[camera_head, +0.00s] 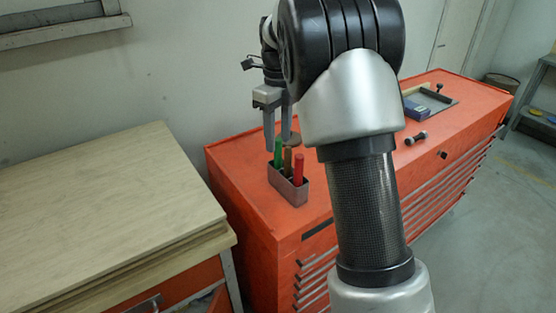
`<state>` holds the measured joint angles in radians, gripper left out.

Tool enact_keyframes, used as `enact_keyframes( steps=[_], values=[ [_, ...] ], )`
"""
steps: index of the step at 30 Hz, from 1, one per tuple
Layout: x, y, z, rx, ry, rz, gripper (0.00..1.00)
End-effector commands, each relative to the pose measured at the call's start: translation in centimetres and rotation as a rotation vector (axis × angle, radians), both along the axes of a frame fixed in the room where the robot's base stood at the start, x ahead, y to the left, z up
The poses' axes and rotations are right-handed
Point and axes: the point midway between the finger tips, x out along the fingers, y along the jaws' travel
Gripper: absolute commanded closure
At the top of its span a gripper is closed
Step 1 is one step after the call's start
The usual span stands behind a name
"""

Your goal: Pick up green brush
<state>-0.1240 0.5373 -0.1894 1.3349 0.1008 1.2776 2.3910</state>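The green brush (278,152) stands upright in a small grey holder (288,188) on the red tool chest. Only its green upper part shows. My gripper (279,141) is above the holder, with its two grey fingers pointing down and a gap between them. The fingers look open, with one fingertip close to the top of the green brush. I cannot tell whether they touch it. My arm hides much of the middle of the chest.
A red-handled brush (298,168) and a brown handle (288,160) share the holder. The red tool chest (240,180) has a tray (432,106) and a small dark dumbbell-shaped item (415,138) at right. A wooden-topped bench (100,210) stands at left, and a wall is behind.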

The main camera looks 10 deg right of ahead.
Motion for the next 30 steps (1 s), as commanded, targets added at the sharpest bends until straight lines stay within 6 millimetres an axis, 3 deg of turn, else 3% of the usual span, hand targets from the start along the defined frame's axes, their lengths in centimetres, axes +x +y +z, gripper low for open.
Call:
enact_keyframes(
  steps=[6,15,23,30],
  values=[
    [0.1,0.0,-3.3,0.000,0.004,0.000,0.60],
    [0.1,0.0,-3.8,-0.001,0.001,0.000,0.60],
    [0.1,0.0,-3.8,0.000,0.001,0.000,1.00],
    [0.1,0.0,-3.7,0.000,0.000,0.000,1.00]
  ],
)
